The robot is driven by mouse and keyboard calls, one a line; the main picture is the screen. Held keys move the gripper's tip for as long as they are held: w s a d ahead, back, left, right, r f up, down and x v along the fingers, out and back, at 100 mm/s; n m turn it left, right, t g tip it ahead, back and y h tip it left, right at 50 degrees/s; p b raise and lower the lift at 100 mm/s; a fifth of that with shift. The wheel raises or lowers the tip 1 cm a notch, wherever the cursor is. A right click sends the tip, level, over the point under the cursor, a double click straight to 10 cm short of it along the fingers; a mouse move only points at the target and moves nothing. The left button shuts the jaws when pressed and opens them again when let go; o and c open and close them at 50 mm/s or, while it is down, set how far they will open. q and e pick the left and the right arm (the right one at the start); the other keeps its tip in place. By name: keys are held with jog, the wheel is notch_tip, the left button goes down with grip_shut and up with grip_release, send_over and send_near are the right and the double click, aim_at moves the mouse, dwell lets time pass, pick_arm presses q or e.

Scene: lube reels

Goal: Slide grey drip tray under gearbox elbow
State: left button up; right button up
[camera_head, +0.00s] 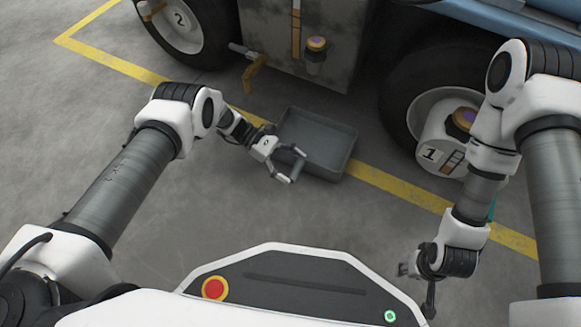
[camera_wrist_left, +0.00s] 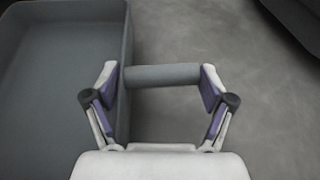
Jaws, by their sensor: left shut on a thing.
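The grey drip tray (camera_head: 318,138) is a shallow open box lying on the floor across the yellow line. It also shows at the left of the left wrist view (camera_wrist_left: 60,90). My left gripper (camera_head: 291,165) is at the tray's near side, its fingers shut on the ends of a grey round bar (camera_wrist_left: 162,76) beside the tray wall; it looks like the tray's handle. A brown elbow-shaped fitting (camera_head: 256,73), likely the gearbox elbow, sticks out low from the machine, behind and left of the tray. My right gripper (camera_head: 430,302) hangs low at the right, its fingers unclear.
The machine's grey box (camera_head: 300,62) stands just behind the tray. A wheel (camera_head: 181,20) is at the upper left, and another wheel (camera_head: 420,108) with a white reel marked 1 (camera_head: 446,140) is at the right. The grey floor (camera_head: 110,85) at the left is clear.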

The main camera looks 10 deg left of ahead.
pick_arm(q)
jog(key=o, duration=1.7)
jog(key=v, duration=1.2)
jog(key=shift+r, duration=0.1)
